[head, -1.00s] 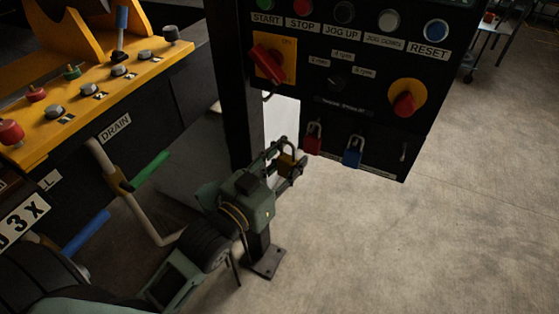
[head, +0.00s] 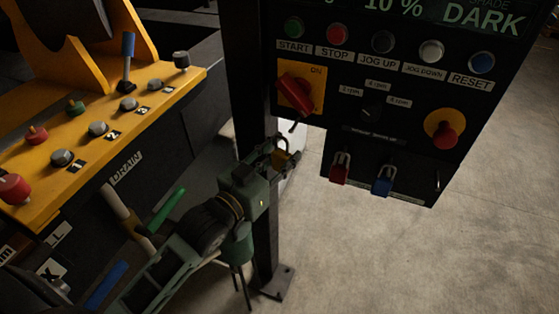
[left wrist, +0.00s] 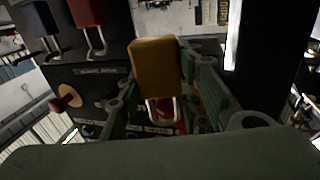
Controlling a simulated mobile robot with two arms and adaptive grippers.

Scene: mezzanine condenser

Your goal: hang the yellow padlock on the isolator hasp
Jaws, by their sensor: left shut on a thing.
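The yellow padlock (head: 281,159) is held in my left gripper (head: 280,155), with its shackle upward in the head view. My left gripper is shut on its body. In the left wrist view the padlock (left wrist: 154,65) is between the fingers, its shackle pointing down in that picture. The isolator is a red rotary handle (head: 296,91) on a yellow plate marked ON. A small metal hasp (head: 294,127) shows at its lower edge, just above the padlock. They look close; I cannot tell whether they touch. My right gripper is out of view.
A red padlock (head: 339,170) and a blue padlock (head: 383,181) hang low on the black panel, beside an empty hook (head: 437,182). A dark post (head: 250,70) stands left of the panel. A yellow console (head: 110,120) is at left.

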